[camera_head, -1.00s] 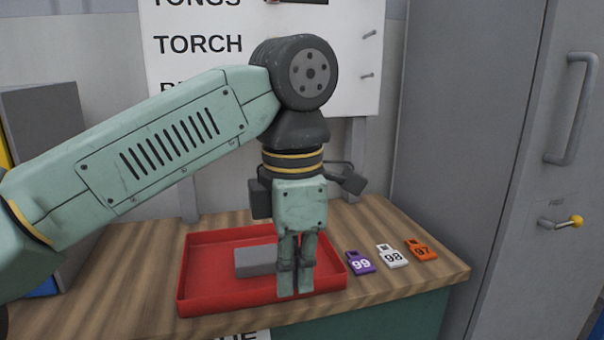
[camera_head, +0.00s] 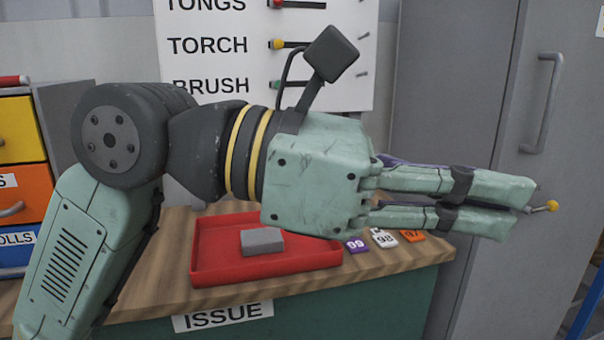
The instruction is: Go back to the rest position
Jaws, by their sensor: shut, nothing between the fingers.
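My gripper (camera_head: 520,206) is at the right of the view, level and pointing right, close to the camera. Its two fingers lie close together with nothing between them. My green arm is folded, with its elbow at the left and the wrist body across the middle. The gripper is above the workbench and apart from everything on it.
A red tray (camera_head: 215,268) on the wooden bench (camera_head: 375,270) holds a grey block (camera_head: 262,240). Purple, white and orange tags (camera_head: 412,236) lie right of it. A tall grey cabinet (camera_head: 455,90) stands right, a drawer unit (camera_head: 20,130) left, and a labelled tool board (camera_head: 210,20) behind.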

